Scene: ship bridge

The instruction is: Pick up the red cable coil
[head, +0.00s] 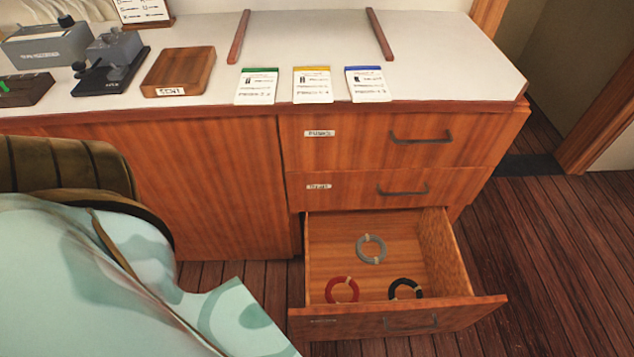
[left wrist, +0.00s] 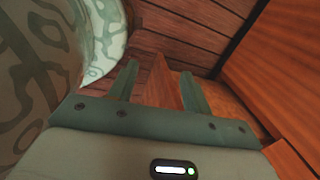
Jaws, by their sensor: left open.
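The red cable coil (head: 342,290) lies in the open bottom drawer (head: 455,250), at its front left. A black coil (head: 405,288) lies to its right and a grey coil (head: 370,248) lies farther back. In the left wrist view my left gripper (left wrist: 160,72) is open, with a wooden edge and floor planks showing beyond and between its fingers. No coil shows in that view. I cannot make out the left gripper's fingers in the head view. My right gripper is in neither view.
Two closed drawers (head: 400,152) with handles sit above the open one. A brown padded chair (head: 65,165) stands at left. Dark plank floor (head: 560,250) is clear at right.

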